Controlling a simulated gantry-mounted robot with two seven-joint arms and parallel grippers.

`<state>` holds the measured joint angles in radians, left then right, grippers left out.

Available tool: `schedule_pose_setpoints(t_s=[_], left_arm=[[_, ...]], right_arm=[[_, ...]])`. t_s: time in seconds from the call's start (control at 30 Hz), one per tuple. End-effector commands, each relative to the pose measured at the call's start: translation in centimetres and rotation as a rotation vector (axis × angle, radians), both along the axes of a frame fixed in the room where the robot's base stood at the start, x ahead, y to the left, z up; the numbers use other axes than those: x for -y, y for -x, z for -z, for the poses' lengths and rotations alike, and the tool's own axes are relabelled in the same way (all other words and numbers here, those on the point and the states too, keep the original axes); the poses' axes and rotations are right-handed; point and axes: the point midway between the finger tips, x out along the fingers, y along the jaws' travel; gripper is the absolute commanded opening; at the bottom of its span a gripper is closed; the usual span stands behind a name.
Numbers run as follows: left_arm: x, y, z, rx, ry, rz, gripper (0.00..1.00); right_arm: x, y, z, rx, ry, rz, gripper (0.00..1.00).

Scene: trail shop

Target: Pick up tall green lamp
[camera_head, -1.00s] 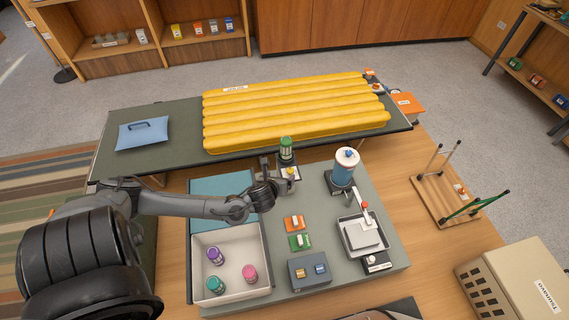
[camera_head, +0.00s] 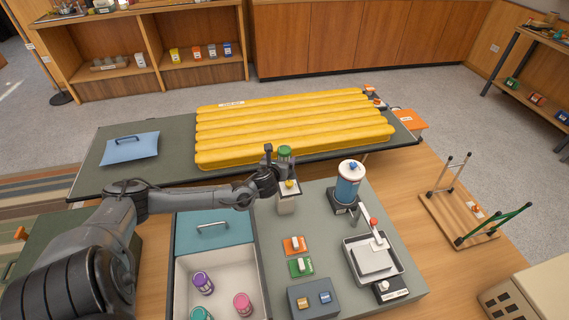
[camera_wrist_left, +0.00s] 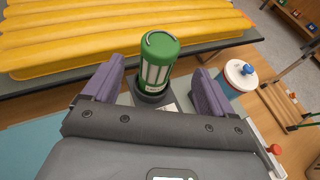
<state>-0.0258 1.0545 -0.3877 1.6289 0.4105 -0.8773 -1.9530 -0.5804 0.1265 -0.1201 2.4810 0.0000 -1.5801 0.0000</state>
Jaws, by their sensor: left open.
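The tall green lamp (camera_head: 285,153) stands upright at the back edge of the grey work mat, in front of the yellow pad. In the left wrist view the lamp (camera_wrist_left: 158,62) shows its green cap, wire handle and pale ribbed body, with its foot in a dark base. My left gripper (camera_head: 281,168) is at the lamp; in the left wrist view its two purple-grey fingers (camera_wrist_left: 158,88) are open, one on each side of the lamp, with gaps visible. The lamp's lower part is partly hidden by the gripper in the head view. My right gripper is not in view.
A blue-and-white dispenser (camera_head: 349,182) stands right of the lamp. A white bin (camera_head: 180,290) holding several small jars is at front left. The yellow pad (camera_head: 290,125) lies behind. Orange (camera_head: 294,245) and green (camera_head: 300,267) blocks lie on the mat (camera_head: 330,235).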

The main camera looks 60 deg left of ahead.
Motion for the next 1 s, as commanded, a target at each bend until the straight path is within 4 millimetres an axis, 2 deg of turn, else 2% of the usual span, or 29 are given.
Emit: schedule_pose_setpoints(t_s=[0.27,0.6,0.93,0.97,1.0], left_arm=[[-1.0,-1.1,0.8,0.001,0.003,-0.001,0.86],[-3.6,-3.7,2.5,0.001,0.003,0.000,0.86],[-4.0,-4.1,2.6,0.000,0.001,0.002,0.86],[-4.0,-4.1,2.6,0.000,0.001,0.002,0.84],[-4.0,-4.1,2.6,0.000,0.001,0.002,0.78]], right_arm=[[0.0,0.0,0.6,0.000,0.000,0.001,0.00],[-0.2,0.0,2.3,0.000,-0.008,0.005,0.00],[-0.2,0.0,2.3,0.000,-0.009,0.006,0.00],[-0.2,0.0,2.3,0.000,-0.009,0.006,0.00],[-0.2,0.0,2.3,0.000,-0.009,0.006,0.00]])
